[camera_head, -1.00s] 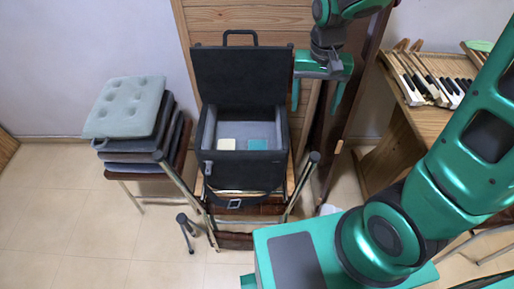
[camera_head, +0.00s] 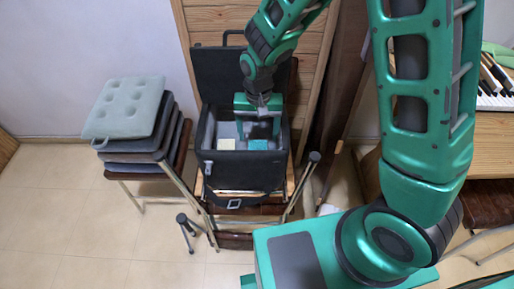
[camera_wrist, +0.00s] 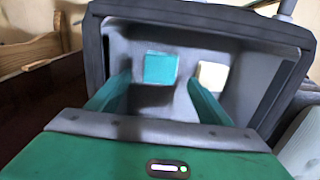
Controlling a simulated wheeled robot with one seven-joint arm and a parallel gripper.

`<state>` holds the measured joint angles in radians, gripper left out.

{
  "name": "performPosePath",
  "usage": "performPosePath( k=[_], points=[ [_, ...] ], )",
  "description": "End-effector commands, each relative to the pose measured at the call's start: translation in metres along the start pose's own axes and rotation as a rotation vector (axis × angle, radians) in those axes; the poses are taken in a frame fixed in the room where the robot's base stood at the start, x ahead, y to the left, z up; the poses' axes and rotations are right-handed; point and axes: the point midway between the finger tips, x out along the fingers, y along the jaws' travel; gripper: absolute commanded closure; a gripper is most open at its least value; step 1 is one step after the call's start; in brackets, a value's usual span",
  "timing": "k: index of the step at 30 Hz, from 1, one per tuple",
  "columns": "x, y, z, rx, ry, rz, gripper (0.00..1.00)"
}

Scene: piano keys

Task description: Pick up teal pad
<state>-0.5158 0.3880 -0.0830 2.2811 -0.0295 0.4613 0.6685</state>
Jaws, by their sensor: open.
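The teal pad (camera_head: 258,145) lies on the floor of an open dark box (camera_head: 240,167), in its right part. In the wrist view the teal pad (camera_wrist: 161,68) shows as a small square, with its whole top visible between my fingers. My gripper (camera_head: 258,130) is open and empty, pointing down into the box mouth above the pad. In the wrist view my gripper (camera_wrist: 160,80) has one finger to each side of the pad, apart from it. A cream pad (camera_head: 226,145) lies left of the teal one; it shows right of it in the wrist view (camera_wrist: 212,75).
The box walls surround my fingers, and its raised lid (camera_head: 212,75) stands behind. The box rests on a stool. A stack of cushions (camera_head: 135,108) stands on the left. A wooden desk with piano keys (camera_head: 494,101) is on the right. Open floor lies at the front left.

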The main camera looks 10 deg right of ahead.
Motion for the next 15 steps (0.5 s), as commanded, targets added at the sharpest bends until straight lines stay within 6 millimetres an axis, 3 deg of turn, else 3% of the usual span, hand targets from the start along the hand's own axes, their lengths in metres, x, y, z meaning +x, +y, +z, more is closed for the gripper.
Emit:
performPosePath(
  k=[9, 15],
  points=[
    [0.039, -0.001, 0.001, 0.000, -0.002, 0.003, 0.27],
    [0.051, -0.001, 0.000, 0.000, 0.000, 0.001, 0.27]
  ],
)
